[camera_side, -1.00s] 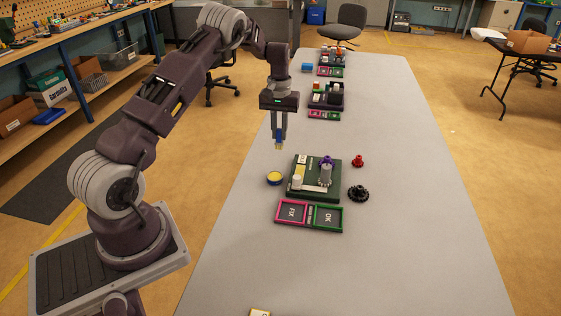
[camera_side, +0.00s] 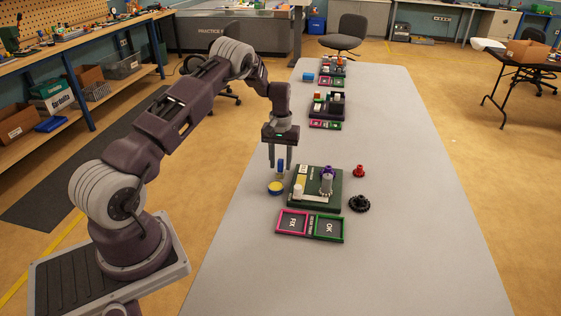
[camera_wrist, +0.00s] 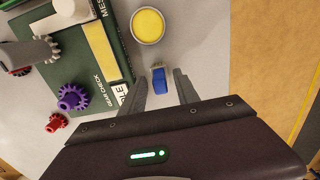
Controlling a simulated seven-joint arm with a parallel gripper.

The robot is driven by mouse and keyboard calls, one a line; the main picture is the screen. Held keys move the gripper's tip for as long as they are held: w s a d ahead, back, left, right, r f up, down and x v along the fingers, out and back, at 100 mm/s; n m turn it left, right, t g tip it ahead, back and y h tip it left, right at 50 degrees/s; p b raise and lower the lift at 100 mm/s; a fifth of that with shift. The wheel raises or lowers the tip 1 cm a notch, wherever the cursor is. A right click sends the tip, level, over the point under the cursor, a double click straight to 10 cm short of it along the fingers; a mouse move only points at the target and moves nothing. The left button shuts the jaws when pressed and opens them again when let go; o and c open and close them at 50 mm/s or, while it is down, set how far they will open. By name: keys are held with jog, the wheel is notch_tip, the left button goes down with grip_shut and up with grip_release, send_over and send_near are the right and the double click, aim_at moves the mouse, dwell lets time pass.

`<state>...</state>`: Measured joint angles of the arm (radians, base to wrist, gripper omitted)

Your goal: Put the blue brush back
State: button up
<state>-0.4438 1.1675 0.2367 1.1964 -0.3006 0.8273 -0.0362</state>
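The small blue brush (camera_side: 281,165) stands roughly upright behind the round yellow-topped tin (camera_side: 275,187), left of the green board. In the wrist view the blue brush (camera_wrist: 160,81), with a pale end, sits between the fingers, with a gap to each finger. My gripper (camera_side: 283,162) is open, its fingers pointing down on either side of the brush. The tin (camera_wrist: 147,25) also shows in the wrist view, beyond the fingertips. I cannot tell exactly whether the brush's lower end rests on the table.
The green board (camera_side: 323,202) holds a white peg (camera_side: 298,191), a grey post and a purple gear (camera_side: 327,170). A red gear (camera_side: 359,171) and a black gear (camera_side: 359,203) lie to its right. Pink FIX (camera_side: 292,223) and green OK (camera_side: 329,228) trays lie in front. The table's right side is clear.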

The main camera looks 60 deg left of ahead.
aim_at(282, 160)
notch_tip(282, 160, up, 14)
jog(key=f, duration=0.1)
jog(key=s+d+r+m+t, duration=0.2)
jog(key=s+d+r, duration=0.3)
jog(key=d+r, duration=0.45)
jog(key=s+d+r+m+t, duration=0.1)
jog(key=s+d+r+m, duration=0.1)
jog(key=s+d+r, duration=0.5)
jog(key=s+d+r+m+t, duration=0.1)
jog(key=s+d+m, duration=0.1)
jog(key=s+d, duration=0.3)
jog(key=s+d+r+m+t, duration=0.1)
jog(key=s+d+m, duration=0.2)
jog(key=s, duration=1.1)
jog(key=d, duration=0.3)
jog(key=shift+s+d+t, duration=0.25)
jog(key=shift+s+t, duration=0.05)
jog(key=shift+t, duration=0.1)
